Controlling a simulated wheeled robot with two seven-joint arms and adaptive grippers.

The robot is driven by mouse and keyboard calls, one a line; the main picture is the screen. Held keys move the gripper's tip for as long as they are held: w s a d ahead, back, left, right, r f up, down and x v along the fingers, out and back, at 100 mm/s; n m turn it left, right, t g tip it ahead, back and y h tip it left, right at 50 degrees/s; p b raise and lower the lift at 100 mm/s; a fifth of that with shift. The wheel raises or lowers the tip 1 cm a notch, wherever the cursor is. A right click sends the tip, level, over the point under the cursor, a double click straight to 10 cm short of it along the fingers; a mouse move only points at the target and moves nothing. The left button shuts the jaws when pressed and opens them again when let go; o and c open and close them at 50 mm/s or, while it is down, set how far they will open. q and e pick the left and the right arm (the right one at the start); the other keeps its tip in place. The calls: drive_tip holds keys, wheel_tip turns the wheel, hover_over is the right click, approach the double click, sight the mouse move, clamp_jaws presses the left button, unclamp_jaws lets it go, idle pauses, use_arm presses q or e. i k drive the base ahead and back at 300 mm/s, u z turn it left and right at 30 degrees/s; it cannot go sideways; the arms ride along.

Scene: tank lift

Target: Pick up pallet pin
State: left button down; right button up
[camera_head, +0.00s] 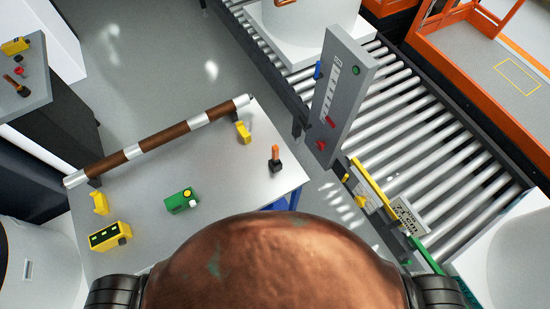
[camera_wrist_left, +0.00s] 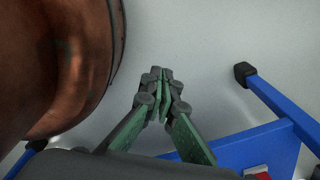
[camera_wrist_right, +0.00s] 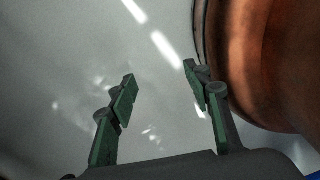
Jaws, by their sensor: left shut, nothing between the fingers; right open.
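I cannot tell for certain which item is the pallet pin. A small upright orange-handled piece with a black base (camera_head: 275,157) stands near the right edge of the grey table (camera_head: 225,160) in the head view. Another brown-handled piece (camera_head: 15,85) lies on the grey cabinet top at the far left. My left gripper (camera_wrist_left: 160,76) is shut and empty over the pale floor, beside blue framework. My right gripper (camera_wrist_right: 160,80) is open and empty, with only floor between its fingers. Neither gripper shows in the head view, and no pin shows in the wrist views.
A brown-and-silver bar (camera_head: 140,147) spans the table's back. A green box (camera_head: 182,200) and yellow pieces lie on it. A grey control panel (camera_head: 343,95) stands before a roller conveyor (camera_head: 430,125). A large copper curved surface (camera_head: 270,260) fills the bottom. Blue framework (camera_wrist_left: 255,150) is near my left gripper.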

sight(275, 149)
drive_tip(key=u, duration=2)
drive_tip(key=k, duration=0.8)
drive_tip(key=z, duration=0.55)
